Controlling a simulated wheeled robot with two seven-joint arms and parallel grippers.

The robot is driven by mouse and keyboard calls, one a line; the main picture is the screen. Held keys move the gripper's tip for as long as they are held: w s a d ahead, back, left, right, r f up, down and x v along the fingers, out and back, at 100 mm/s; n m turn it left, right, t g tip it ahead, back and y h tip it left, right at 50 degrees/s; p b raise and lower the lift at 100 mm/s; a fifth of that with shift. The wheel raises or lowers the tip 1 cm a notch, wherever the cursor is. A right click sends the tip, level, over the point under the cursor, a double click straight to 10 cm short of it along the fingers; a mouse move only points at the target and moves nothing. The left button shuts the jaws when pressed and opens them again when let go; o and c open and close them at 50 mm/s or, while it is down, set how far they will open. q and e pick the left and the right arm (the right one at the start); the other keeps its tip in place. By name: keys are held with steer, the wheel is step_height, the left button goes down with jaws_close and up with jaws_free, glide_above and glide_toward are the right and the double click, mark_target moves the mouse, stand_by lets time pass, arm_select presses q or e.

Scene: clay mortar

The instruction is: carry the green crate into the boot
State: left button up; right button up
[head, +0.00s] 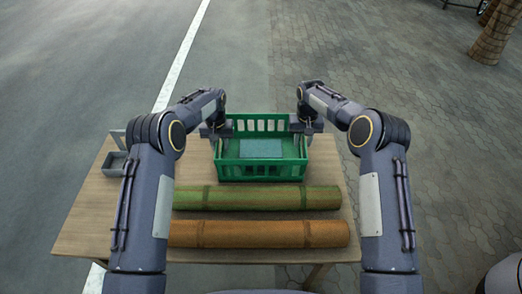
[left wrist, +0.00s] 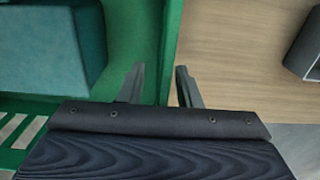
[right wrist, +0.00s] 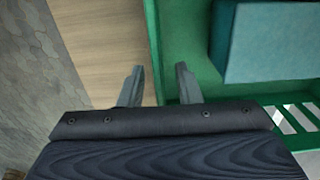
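The green crate (head: 262,170) stands upright on the wooden table, with a teal block (head: 261,148) inside it. My left gripper (head: 214,132) is at the crate's left side. In the left wrist view, its fingers (left wrist: 160,72) stand apart, one on each side of the crate's wall (left wrist: 158,45). My right gripper (head: 303,130) is at the right side. In the right wrist view, its fingers (right wrist: 159,70) also stand apart, around the crate's wall (right wrist: 154,40). Neither looks closed on it. No boot is in view.
A green roll (head: 250,197) and an orange-brown roll (head: 255,234) lie across the wooden table (head: 95,225) in front of the crate. A small grey tray (head: 115,164) stands at the table's left edge. Asphalt and paving lie around, with a trunk (head: 493,35) at top right.

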arm_select(q)
jaws_close()
arm_select(e)
jaws_close()
arm_select(q)
steer(key=shift+r, duration=0.2)
arm_select(e)
steer(key=shift+r, duration=0.2)
